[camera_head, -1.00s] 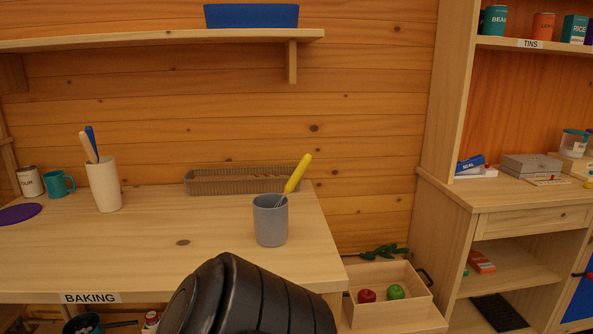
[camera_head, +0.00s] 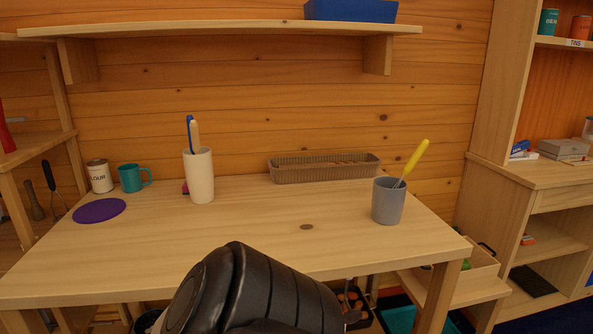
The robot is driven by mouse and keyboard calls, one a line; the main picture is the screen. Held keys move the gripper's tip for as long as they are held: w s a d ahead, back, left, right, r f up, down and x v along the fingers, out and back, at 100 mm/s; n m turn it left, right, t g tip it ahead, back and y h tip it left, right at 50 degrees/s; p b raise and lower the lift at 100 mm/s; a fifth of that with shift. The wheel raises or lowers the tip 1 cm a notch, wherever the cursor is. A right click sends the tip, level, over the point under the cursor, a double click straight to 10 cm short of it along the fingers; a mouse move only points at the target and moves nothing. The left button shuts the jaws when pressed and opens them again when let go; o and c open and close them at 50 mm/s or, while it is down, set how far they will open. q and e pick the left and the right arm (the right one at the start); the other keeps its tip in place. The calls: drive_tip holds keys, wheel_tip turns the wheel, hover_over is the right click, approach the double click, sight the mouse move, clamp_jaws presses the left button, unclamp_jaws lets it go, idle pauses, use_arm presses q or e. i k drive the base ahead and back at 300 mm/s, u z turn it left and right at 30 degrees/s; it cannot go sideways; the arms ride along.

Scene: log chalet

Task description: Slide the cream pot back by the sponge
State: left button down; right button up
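The cream pot (camera_head: 200,178) stands upright on the table, left of centre, with a blue-handled and a pale-handled utensil (camera_head: 193,134) in it. A small pink piece (camera_head: 185,188) peeks out behind its left side, mostly hidden by the pot; it may be the sponge, but I cannot tell. A black link of my own arm shows at the bottom centre, in front of the table. Neither of my grippers is in view.
On the wooden table (camera_head: 250,240) are a flour tin (camera_head: 99,176), teal mug (camera_head: 131,178), purple disc (camera_head: 99,210), woven basket (camera_head: 320,168) and grey pot (camera_head: 388,202) with a yellow-handled tool. A shelf (camera_head: 220,29) hangs above. The table's middle is clear.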

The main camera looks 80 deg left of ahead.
sight(198, 168)
drive_tip(key=k, duration=1.5)
drive_tip(key=u, duration=0.2)
